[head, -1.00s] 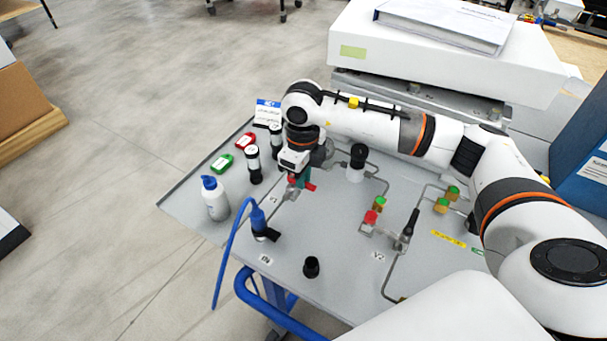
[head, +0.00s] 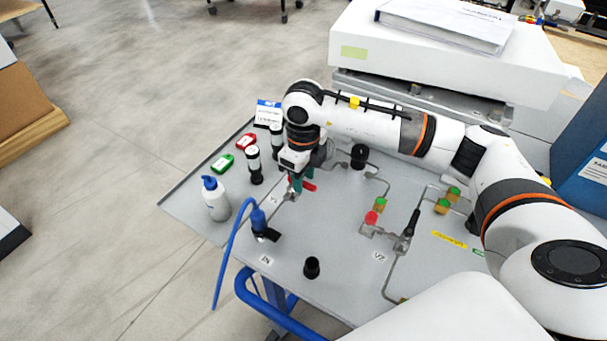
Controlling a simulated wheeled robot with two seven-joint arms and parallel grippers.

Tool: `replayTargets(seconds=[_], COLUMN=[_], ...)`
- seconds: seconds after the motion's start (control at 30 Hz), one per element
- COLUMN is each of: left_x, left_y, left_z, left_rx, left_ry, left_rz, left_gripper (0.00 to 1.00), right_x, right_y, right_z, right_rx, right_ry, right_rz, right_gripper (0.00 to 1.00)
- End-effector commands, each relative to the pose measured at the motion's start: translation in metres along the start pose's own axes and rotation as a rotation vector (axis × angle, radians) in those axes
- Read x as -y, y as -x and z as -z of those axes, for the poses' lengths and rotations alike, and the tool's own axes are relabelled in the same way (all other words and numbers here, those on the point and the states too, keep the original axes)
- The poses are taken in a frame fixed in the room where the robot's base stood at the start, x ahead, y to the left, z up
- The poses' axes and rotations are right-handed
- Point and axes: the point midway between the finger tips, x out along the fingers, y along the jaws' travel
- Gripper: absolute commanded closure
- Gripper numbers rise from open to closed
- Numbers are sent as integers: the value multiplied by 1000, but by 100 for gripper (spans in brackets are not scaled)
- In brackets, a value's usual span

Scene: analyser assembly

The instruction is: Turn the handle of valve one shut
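Valve one's red handle (head: 309,186) is on the grey panel, left of its middle, with its metal body (head: 291,195) just below. My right gripper (head: 297,184) points down at this handle, its teal fingers touching or very close to it. Red shows on both sides of the fingers. The wrist hides part of the valve, and the gap between the fingers is too small to judge. My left gripper is not in view.
A second valve with a black handle (head: 412,221) stands to the right, near the label V2 (head: 379,256). A white bottle (head: 215,199), a blue connector with hose (head: 259,220) and a black cap (head: 311,267) stand nearby. Green (head: 222,163) and red (head: 245,141) clips lie at left.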

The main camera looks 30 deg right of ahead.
Motion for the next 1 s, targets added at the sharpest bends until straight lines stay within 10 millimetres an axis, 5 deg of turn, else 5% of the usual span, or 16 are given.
replayTargets(seconds=[0.6, 1.0], left_x=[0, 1], left_y=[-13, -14], left_z=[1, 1], left_rx=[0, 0], left_ry=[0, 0], left_rz=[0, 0], left_gripper=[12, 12], right_x=[0, 0], right_y=[106, 119], right_z=[1, 0], right_rx=[-4, -1], right_ry=[-1, -1], right_rz=[-2, 0], right_gripper=[64, 64])
